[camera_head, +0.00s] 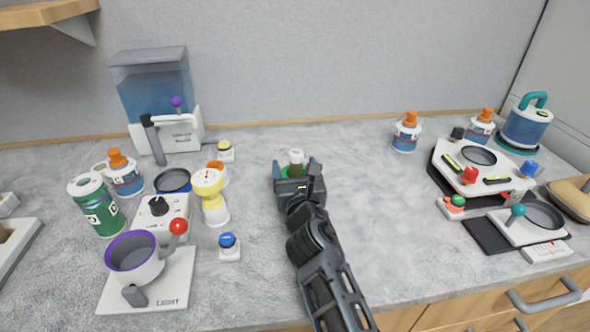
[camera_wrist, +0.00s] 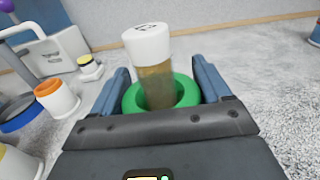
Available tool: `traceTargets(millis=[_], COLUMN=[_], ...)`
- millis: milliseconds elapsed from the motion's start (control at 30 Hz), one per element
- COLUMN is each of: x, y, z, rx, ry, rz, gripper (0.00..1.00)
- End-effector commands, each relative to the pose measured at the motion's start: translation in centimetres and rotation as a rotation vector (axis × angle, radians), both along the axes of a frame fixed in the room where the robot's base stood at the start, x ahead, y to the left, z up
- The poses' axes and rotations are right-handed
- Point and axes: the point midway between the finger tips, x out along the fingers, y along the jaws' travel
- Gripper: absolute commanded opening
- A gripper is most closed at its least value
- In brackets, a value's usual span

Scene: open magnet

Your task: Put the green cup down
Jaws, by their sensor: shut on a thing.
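My gripper (camera_head: 297,170) is over the middle of the grey counter, its fingers (camera_wrist: 160,78) shut on the green cup (camera_wrist: 188,93). In the wrist view the cup shows as a thick green rim between the blue-grey fingers. A yellowish-brown vial with a white cap (camera_wrist: 147,42) stands up out of the cup, leaning slightly. The vial's white cap also shows in the head view (camera_head: 296,155). The gripper body hides the cup's lower part, so I cannot tell whether it touches the counter.
A yellow-and-white device (camera_head: 210,197), a blue button (camera_head: 228,246) and a yellow button (camera_head: 225,151) stand left of my gripper. A water dispenser (camera_head: 155,95) is at the back left. White devices (camera_head: 482,165) fill the right. The counter (camera_head: 370,200) right of my gripper is clear.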

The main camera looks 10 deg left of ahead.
Motion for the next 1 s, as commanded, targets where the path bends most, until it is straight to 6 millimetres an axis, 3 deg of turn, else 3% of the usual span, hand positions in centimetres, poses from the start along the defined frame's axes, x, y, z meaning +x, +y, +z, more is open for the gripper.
traceTargets(millis=[33, 67, 300, 633, 767, 1000], x=[0.0, 0.0, 0.0, 0.0, -1.6, -6.2], y=[0.0, -0.1, 0.0, 0.0, -0.6, -1.9], z=[-0.2, -0.3, -0.2, 0.4, 0.1, 0.1], rx=[-0.001, -0.001, 0.000, 0.001, -0.001, -0.002], ry=[-0.001, 0.000, 0.000, 0.000, 0.001, 0.002], rz=[0.000, -0.001, -0.001, 0.000, -0.001, -0.001], gripper=[0.39, 0.78, 1.00, 1.00, 1.00, 1.00])
